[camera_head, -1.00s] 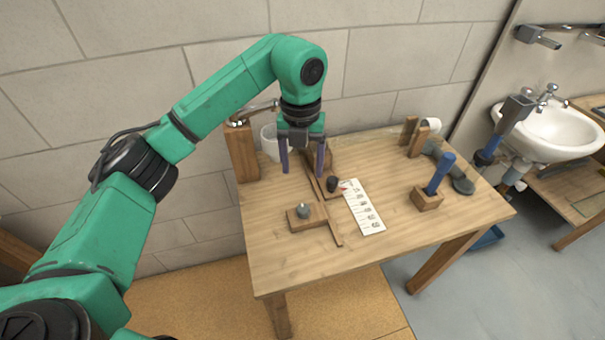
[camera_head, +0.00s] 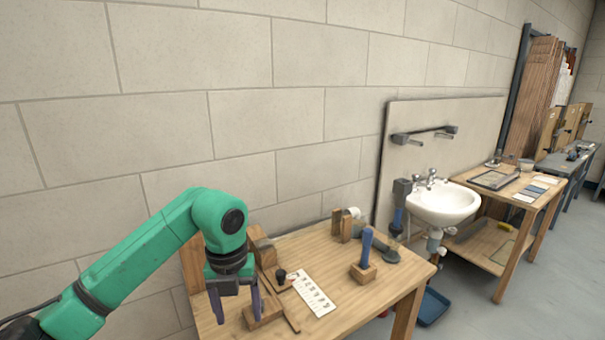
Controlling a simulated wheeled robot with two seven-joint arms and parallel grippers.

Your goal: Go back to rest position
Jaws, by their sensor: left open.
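My left gripper (camera_head: 236,305) hangs from the green arm coming in from the left. Its two dark fingers point down, apart, over the left part of the wooden table (camera_head: 342,290). Nothing shows between its fingers except a wooden block (camera_head: 262,312) behind or below them; I cannot tell the gap to it. My right gripper is not in view.
On the table are a white printed card (camera_head: 314,294), a small black knob (camera_head: 281,275), a blue-handled tool in a wooden block (camera_head: 366,248) and wooden uprights (camera_head: 341,225). A white sink (camera_head: 443,204) and a second bench (camera_head: 512,190) stand to the right.

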